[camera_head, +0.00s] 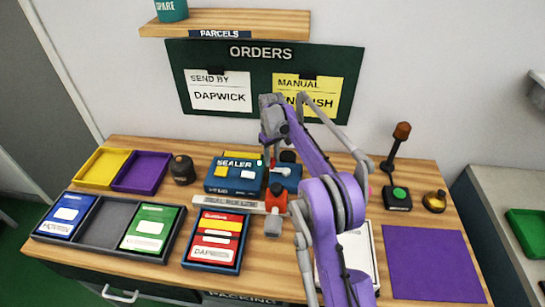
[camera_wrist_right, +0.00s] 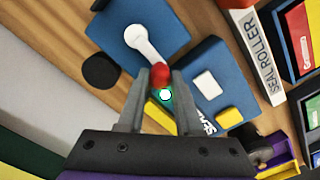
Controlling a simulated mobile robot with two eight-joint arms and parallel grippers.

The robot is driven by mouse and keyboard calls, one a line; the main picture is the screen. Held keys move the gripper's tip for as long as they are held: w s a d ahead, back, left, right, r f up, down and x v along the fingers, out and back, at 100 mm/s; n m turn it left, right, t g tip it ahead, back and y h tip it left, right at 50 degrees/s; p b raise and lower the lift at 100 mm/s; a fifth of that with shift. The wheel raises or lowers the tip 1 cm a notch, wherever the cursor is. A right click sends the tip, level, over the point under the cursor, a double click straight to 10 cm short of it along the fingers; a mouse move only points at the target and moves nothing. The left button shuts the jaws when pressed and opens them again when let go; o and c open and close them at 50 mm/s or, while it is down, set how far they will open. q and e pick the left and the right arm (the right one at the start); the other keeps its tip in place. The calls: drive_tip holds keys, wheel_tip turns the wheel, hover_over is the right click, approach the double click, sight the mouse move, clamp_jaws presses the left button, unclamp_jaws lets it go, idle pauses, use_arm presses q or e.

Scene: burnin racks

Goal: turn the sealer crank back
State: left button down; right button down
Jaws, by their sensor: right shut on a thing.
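The sealer (camera_head: 235,174) is a blue machine on the wooden bench. The wrist view shows its blue body (camera_wrist_right: 228,75) with white and yellow blocks. Beside it is a blue plate (camera_wrist_right: 172,30) carrying the white crank (camera_wrist_right: 144,42), which ends in a red knob. The crank's pale pivot end also shows in the head view (camera_head: 285,171). My right gripper (camera_wrist_right: 160,76) is shut on the red knob (camera_wrist_right: 159,72), one finger on each side. In the head view my right arm reaches over the bench and partly hides the sealer. My left gripper is not in view.
A red and grey roller (camera_head: 275,202) stands just in front of the sealer, by the SEAL ROLLER strip (camera_head: 228,205). Coloured trays, a dark round knob (camera_head: 182,169) and a green button box (camera_head: 398,198) stand around. The purple mat (camera_head: 432,262) is bare.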

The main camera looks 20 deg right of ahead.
drive_tip(key=shift+s+n, duration=0.1)
drive_tip(key=shift+n, duration=0.2)
drive_tip(key=c, duration=0.6)
unclamp_jaws()
drive_tip(key=shift+a, duration=0.1)
drive_tip(key=shift+r, duration=0.1)
wheel_tip(320, 180, up, 11)
drive_tip(key=shift+f+p, duration=0.15)
drive_tip(key=shift+p, duration=0.3)
